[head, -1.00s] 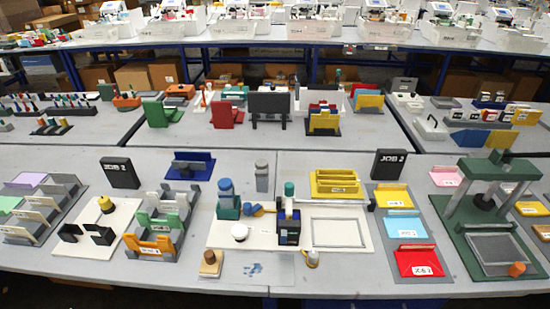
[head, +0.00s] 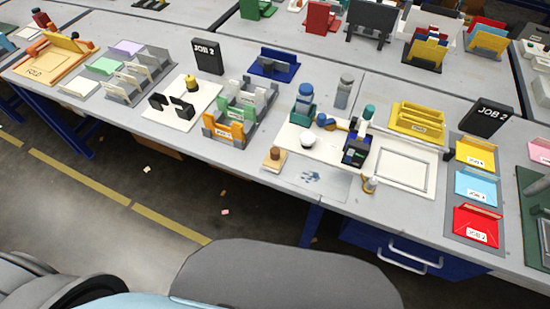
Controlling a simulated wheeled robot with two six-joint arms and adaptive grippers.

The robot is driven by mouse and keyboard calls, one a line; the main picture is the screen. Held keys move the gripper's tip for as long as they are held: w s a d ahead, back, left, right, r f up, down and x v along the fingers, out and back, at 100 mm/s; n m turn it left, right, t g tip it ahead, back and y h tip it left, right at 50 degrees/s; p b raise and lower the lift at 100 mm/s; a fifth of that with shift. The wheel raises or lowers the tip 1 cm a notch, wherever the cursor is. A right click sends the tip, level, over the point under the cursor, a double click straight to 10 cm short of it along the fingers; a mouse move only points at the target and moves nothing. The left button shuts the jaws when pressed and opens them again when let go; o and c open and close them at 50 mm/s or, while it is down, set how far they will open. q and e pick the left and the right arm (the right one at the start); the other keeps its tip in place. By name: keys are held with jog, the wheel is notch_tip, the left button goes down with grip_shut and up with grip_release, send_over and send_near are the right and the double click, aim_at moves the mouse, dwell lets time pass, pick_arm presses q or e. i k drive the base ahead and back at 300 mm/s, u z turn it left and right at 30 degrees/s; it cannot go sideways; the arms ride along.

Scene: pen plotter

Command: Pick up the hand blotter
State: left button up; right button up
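A small tan block with a dark knob-like top (head: 273,158) stands near the front edge of the table, left of a pale sheet with blue marks (head: 310,178). It looks like the hand blotter, though it is too small to be sure. Nothing is holding it. Neither my left nor my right gripper is in view.
A white board (head: 292,142) behind it carries blue bottles, a white dome and a dark device (head: 356,150). Green, grey and orange racks (head: 223,128) stand to the left. Colored trays (head: 475,188) lie to the right. The floor in front shows a yellow line.

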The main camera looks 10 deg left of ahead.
aim_at(274, 160)
jog(key=u, duration=1.05)
jog(key=i, duration=0.35)
jog(key=z, duration=1.4)
